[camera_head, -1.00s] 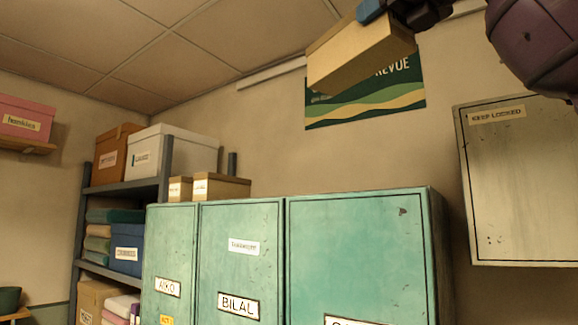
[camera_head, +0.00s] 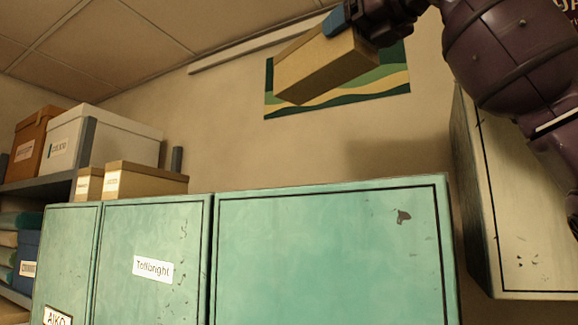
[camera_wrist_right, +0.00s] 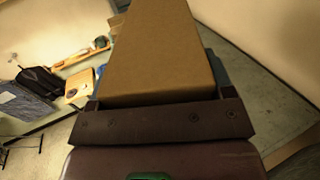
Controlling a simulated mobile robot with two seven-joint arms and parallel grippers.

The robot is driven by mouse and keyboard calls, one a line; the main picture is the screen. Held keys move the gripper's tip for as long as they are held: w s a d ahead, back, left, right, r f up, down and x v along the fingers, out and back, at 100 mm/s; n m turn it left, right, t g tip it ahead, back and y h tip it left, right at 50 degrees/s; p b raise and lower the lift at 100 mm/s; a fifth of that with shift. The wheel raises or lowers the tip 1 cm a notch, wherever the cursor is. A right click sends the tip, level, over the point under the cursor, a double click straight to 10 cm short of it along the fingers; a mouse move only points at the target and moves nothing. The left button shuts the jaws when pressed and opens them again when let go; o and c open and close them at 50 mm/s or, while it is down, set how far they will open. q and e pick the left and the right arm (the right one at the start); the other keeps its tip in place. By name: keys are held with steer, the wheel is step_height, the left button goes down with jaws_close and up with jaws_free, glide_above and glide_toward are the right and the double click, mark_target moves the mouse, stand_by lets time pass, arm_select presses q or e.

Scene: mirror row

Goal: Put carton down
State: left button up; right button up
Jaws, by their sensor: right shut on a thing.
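The carton (camera_head: 325,65) is a plain tan box held high in the head view, in front of the wall poster and above the green lockers. My right gripper (camera_head: 345,20) is shut on the carton at its upper right end. In the right wrist view the carton (camera_wrist_right: 165,50) fills the middle, held against the dark gripper. The carton hangs in the air, tilted, apart from the locker tops. The fingertips are mostly hidden by the carton and the frame edge. My left gripper is not in view.
Green lockers (camera_head: 330,260) stand below, their top surface barely seen from this low angle. Two small tan boxes (camera_head: 145,181) sit at left, beside a shelf with a white box (camera_head: 105,138) and a brown box (camera_head: 38,140). A pale wall cabinet (camera_head: 525,200) is close at right.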

steer(key=shift+s+f, duration=0.2)
step_height(320, 180, down, 17)
steer(key=shift+r, duration=0.15)
step_height(320, 180, down, 3)
steer(key=shift+w+r, duration=0.1)
steer(key=shift+r, duration=0.05)
steer(key=shift+f, duration=0.2)
steer(key=o, duration=1.1)
